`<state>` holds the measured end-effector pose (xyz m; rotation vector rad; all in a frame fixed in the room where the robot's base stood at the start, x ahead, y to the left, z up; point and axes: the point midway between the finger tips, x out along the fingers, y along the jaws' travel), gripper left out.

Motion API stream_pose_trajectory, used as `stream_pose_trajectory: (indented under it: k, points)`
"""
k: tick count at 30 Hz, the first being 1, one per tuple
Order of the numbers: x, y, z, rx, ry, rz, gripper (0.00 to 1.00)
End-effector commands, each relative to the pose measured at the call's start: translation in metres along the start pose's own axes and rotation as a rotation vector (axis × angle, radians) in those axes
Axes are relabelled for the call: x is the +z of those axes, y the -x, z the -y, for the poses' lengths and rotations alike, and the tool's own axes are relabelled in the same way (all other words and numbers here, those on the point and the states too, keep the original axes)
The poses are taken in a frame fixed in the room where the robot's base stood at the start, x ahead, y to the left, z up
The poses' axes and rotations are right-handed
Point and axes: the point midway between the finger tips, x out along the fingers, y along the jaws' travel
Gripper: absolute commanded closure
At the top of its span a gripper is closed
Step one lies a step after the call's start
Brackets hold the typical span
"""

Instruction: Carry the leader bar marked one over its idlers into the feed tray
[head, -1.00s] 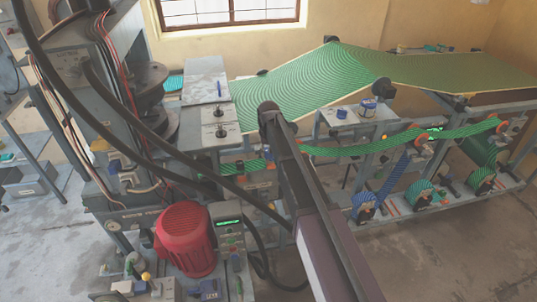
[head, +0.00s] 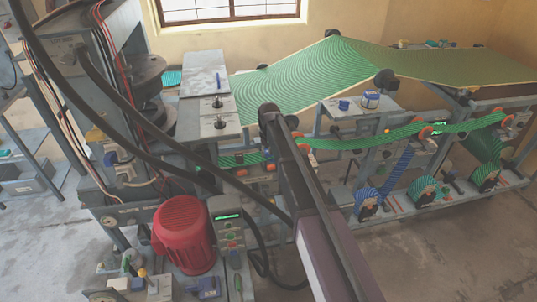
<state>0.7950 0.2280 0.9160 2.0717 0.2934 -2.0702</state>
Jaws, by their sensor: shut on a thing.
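A green patterned strip (head: 370,141) runs leftward from the rolls on the right over orange-edged idlers (head: 427,131). It sags between them and passes behind my arm. A shorter length of green strip (head: 240,158) shows left of my arm, low beside the press. My arm crosses the middle of the picture and hides the space behind it. My gripper is not visible. I cannot make out the leader bar, its number or the feed tray.
A wide green sheet (head: 310,75) slopes above the strip. A blue strip (head: 397,170) rises from a roll on the lower right rack. A red motor (head: 183,235) and control box (head: 227,228) stand at the lower left. Dark cables hang across the left. Floor is clear at lower right.

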Motion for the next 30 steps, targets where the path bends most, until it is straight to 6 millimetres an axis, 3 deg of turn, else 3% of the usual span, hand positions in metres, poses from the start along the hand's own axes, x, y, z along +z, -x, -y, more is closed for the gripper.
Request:
stream_pose_trajectory:
  k: [3,4,7,22,30]
  points:
    - [0.000,0.000,0.000,0.000,0.000,0.000,1.00]
    - [0.000,0.000,0.000,0.000,0.000,0.000,0.49]
    - [0.000,0.000,0.000,0.000,0.000,0.000,0.19]
    - [0.000,0.001,0.000,0.000,0.000,0.000,0.18]
    - [0.000,0.013,0.000,0.000,0.000,0.000,0.18]
